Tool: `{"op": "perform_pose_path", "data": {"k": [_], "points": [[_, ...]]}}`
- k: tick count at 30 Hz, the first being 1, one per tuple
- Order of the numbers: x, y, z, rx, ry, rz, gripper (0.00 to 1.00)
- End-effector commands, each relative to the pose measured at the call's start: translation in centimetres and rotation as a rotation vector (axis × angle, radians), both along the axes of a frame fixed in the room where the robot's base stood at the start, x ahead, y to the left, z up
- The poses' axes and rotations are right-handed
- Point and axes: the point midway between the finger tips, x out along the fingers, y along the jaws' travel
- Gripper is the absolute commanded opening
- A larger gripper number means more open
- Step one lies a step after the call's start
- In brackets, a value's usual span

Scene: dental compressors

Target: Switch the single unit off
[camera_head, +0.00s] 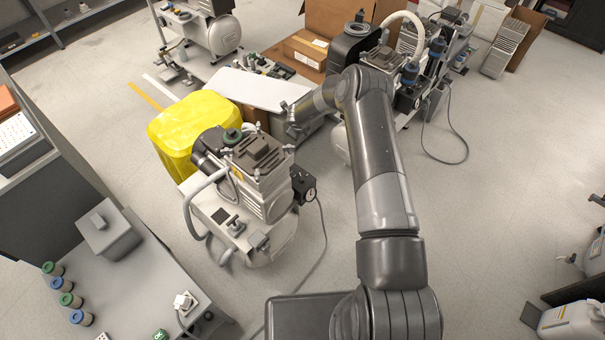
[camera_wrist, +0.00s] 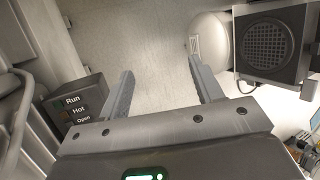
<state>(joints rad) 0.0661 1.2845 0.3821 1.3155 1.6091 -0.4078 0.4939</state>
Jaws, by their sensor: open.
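The compressor unit (camera_head: 262,190) with one motor stands in the front middle of the head view, on a pale tank, with a dark control box and gauge (camera_head: 304,186) on its right side. In the wrist view, a dark grey box (camera_wrist: 80,104) labelled Run, Hot and Open sits left of my gripper (camera_wrist: 161,84). My gripper is open, with bare floor showing between its fingers. It is apart from the labelled box. In the head view my arm reaches over to just behind the unit, and its end is small there. I cannot make out a switch position.
A yellow cover (camera_head: 190,128) is beside the unit, with a white board (camera_head: 258,90) behind. Another compressor (camera_head: 400,60) stands at the back right. A grey bench (camera_head: 140,285) is front left. A dark box with a round grille (camera_wrist: 270,48) is right in the wrist view.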

Motion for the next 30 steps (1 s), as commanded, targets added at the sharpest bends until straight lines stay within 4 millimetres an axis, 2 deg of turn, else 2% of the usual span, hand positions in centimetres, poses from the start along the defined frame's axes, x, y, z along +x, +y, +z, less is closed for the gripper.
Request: {"op": "perform_pose_path", "data": {"k": [4, 8, 11, 15, 18, 21, 26, 30], "points": [[-0.1, 1.0, 0.6, 0.026, -0.052, 0.278, 0.6], [-2.2, 1.5, 0.9, 0.063, -0.024, 0.517, 0.6], [-4.9, 1.2, 1.1, 0.097, 0.043, 0.687, 0.6], [-9.4, -0.4, 1.8, 0.144, 0.183, 0.877, 0.6], [-12.3, -1.8, 2.5, 0.175, 0.282, 0.964, 0.6], [-14.3, -3.0, 3.2, 0.196, 0.357, 1.012, 0.6], [-15.6, -3.6, 3.3, 0.213, 0.406, 1.039, 0.6], [-15.9, -3.0, 1.8, 0.214, 0.409, 1.042, 0.6]]}}
